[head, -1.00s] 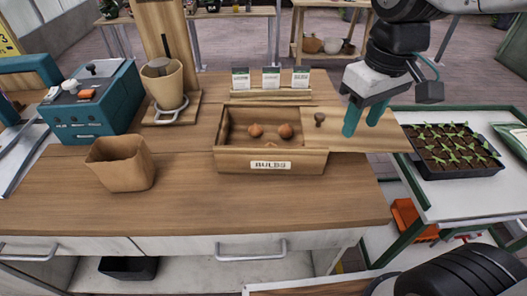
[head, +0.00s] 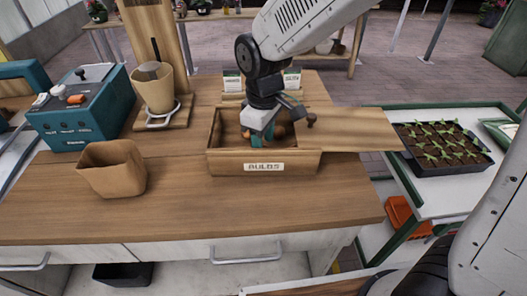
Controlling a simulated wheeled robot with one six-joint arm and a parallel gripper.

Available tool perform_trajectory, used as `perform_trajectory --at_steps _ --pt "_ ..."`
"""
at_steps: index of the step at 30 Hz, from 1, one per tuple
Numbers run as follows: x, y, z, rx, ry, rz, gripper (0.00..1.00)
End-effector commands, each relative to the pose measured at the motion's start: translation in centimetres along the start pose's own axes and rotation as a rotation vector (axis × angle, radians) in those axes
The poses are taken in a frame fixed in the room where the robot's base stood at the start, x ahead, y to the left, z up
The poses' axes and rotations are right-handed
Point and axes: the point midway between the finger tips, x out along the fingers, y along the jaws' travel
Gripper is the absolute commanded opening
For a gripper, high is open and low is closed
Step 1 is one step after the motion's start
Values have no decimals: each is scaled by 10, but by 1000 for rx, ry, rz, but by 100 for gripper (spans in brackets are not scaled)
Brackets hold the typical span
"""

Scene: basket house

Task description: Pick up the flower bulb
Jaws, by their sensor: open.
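The wooden box labelled BULBS (head: 225,164) stands on the workbench with its top open. My gripper (head: 262,142) is inside the box opening, teal fingers pointing down, open. A brown flower bulb (head: 279,132) shows in part just right of the fingers. The gripper and wrist hide most of the box's inside, so I cannot tell whether a bulb lies between the fingers. The box's wooden sliding lid (head: 355,132), with a knob (head: 311,120), sticks out to the right.
A brown paper-like pot (head: 112,172) stands left of the box. A cup on a wooden stand (head: 155,92) and a teal machine (head: 82,112) are behind it. Seed packets (head: 291,78) stand behind the box. A seedling tray (head: 440,146) is on the right table.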

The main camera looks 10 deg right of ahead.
Motion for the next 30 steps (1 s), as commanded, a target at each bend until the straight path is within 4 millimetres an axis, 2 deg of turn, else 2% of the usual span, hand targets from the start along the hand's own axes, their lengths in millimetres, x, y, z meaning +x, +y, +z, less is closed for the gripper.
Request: perform_trajectory --at_steps 4,12,13,16,17,26,30 --pt "18 0 0 0 -1 -1 43" --pt "22 0 0 0 0 0 43" --pt "22 0 0 0 0 0 41" --pt "22 0 0 0 0 0 13" --pt "22 0 0 0 0 0 11" --pt "20 0 0 0 1 0 11" --pt "13 0 0 1 3 2 11"
